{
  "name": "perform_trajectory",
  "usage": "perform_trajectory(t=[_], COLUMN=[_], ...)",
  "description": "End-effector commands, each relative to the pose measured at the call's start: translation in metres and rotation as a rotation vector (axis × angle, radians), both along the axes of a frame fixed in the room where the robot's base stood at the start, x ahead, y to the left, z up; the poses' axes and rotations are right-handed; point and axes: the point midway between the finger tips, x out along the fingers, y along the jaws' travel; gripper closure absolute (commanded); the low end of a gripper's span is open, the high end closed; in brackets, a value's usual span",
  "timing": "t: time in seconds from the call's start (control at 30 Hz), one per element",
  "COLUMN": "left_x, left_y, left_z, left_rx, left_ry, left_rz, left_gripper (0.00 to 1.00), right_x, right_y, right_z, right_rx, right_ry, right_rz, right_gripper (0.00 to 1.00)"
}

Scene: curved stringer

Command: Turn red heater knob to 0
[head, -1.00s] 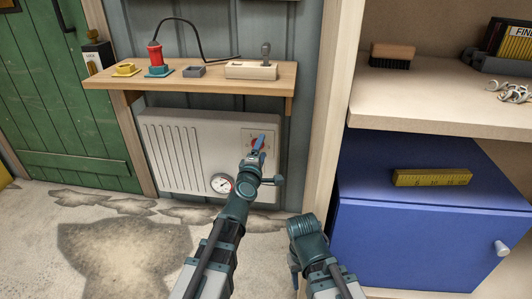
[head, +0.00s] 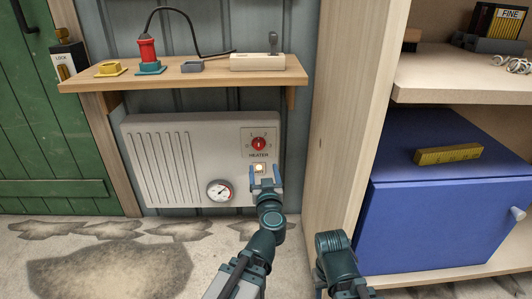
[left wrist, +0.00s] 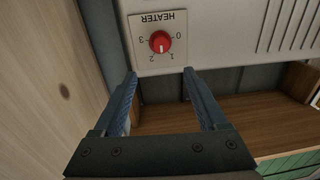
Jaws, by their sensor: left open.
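The red heater knob (head: 258,144) sits on the square dial plate (head: 246,133) at the heater's upper right. Its white mark points straight up in the head view, between 1 and 2. In the left wrist view the knob (left wrist: 160,42) and its plate appear upside down, with 0 at the right. My left gripper (head: 265,173) is open and empty, just below the plate and apart from the knob. In the left wrist view its two fingers (left wrist: 158,80) stand spread below the knob. Of my right arm only a link shows; its gripper is out of view.
A wooden shelf (head: 190,78) with small fixtures hangs above. A wooden upright and a blue cabinet (head: 430,215) bound the right side.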

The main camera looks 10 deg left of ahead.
Motion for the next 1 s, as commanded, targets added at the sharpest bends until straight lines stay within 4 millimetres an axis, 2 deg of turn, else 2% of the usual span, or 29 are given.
perform_trajectory(t=[0.23, 0.37, 0.8, 1.0], left_x=[-0.002, 0.006, 0.087, 0.113], left_y=[0.003, 0.005, 0.034, 0.044], left_z=[-0.003, -0.003, -0.003, -0.003], left_rx=[0.051, 0.051, 0.049, 0.049], left_ry=[0.025, 0.025, 0.024, 0.023], left_rz=[0.014, 0.015, 0.014, 0.013], left_gripper=[0.25, 0.25, 0.25, 0.25], right_x=[0.0, 0.0, 0.0, 0.0], right_y=[0.0, 0.0, 0.0, 0.0], right_z=[-0.002, -0.002, -0.002, -0.002], right_rx=[0.0, 0.0, 0.0, 0.0], right_ry=[0.0, 0.0, 0.0, 0.0], right_rz=[0.0, 0.0, 0.0, 0.0], right_gripper=[0.5, 0.5, 0.5, 0.5])
